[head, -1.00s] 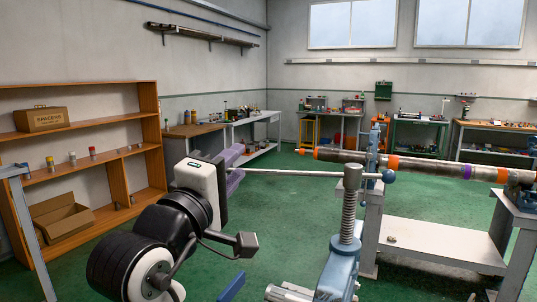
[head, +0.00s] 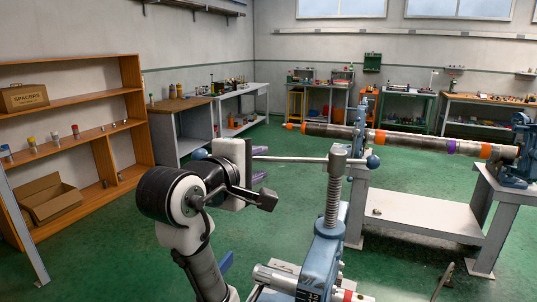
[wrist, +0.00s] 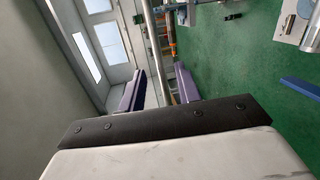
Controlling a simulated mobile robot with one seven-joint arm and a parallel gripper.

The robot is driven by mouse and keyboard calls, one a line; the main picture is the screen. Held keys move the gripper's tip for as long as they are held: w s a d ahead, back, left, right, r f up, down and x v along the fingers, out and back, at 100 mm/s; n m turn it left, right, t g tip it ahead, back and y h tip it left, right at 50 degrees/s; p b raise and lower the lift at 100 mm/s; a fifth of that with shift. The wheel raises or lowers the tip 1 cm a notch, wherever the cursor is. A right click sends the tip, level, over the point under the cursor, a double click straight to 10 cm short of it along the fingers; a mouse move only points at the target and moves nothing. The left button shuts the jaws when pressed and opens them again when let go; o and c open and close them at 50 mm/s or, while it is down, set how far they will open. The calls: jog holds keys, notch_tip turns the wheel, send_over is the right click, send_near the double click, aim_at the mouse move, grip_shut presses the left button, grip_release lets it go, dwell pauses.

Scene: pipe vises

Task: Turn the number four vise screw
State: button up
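A blue vise (head: 322,255) stands in the foreground of the head view, with an upright threaded screw (head: 333,202). In the wrist view, the bar (wrist: 152,35) runs through the gap between the open fingers (wrist: 158,90). I see no finger closed on it.
A pipe with orange bands (head: 400,138) lies across supports behind the vise, above a white bench (head: 410,215). A wooden shelf (head: 70,145) stands at the left. Green floor (head: 120,240) is open between the shelf and my arm.

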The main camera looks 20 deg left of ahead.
aim_at(267, 160)
jog(key=shift+p+x, duration=0.55)
jog(key=shift+x, duration=1.85)
grip_shut()
